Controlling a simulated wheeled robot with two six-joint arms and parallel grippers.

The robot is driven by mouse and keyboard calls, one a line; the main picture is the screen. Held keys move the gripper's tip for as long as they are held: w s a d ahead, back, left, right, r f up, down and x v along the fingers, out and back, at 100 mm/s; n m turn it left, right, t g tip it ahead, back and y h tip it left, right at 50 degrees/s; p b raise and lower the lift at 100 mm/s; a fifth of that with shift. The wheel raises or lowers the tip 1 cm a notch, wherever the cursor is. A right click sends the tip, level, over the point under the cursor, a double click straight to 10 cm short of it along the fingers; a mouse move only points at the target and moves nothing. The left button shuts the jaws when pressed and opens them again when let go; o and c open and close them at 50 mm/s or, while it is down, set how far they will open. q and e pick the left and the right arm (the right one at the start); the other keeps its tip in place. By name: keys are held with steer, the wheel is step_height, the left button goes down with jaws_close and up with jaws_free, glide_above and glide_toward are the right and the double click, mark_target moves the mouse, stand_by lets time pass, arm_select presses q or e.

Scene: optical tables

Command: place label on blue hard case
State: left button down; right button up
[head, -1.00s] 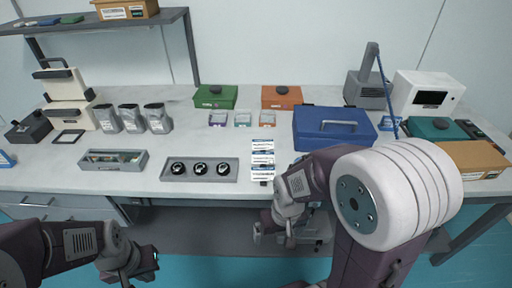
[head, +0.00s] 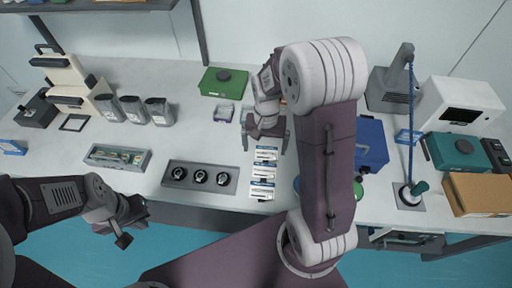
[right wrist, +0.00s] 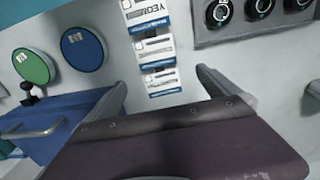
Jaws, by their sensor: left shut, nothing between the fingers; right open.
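A column of white labels with blue bands (head: 263,173) lies flat near the table's front edge in the head view. It also shows in the right wrist view (right wrist: 152,52). The blue hard case (head: 371,141) has a grey handle and is partly hidden behind my right arm; the right wrist view shows it at the left (right wrist: 62,112). My left gripper (head: 128,225) is shut and empty off the front edge.
A tray with three black knobs (head: 200,178) sits left of the labels. A green case (head: 222,82) stands behind. A green disc (right wrist: 31,66) and a blue disc (right wrist: 82,49) lie near the blue case.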

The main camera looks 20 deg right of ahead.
mark_target(265, 168)
steer(key=shift+s+a+f, duration=0.2)
steer(key=shift+s+f, duration=0.95)
steer(key=shift+f, duration=0.05)
steer(key=shift+w+d+f, duration=0.1)
steer(key=shift+w+f, duration=0.05)
steer(key=shift+f, duration=0.15)
steer(key=shift+w+f, duration=0.25)
steer(key=shift+f, duration=0.25)
steer(key=shift+w+f, duration=0.25)
steer(key=shift+f, duration=0.2)
steer(key=f, duration=0.2)
steer(key=shift+s+f, duration=0.25)
steer(key=shift+f, duration=0.15)
steer(key=shift+s+f, duration=0.1)
steer(key=shift+f, duration=0.3)
arm_select(q)
steer(key=shift+s+a+r, duration=0.1)
steer(key=shift+s+r, duration=0.25)
steer(key=shift+s, duration=0.35)
steer(key=shift+w, duration=0.1)
steer(key=shift+f, duration=0.1)
arm_select(e)
steer(key=shift+f, duration=0.15)
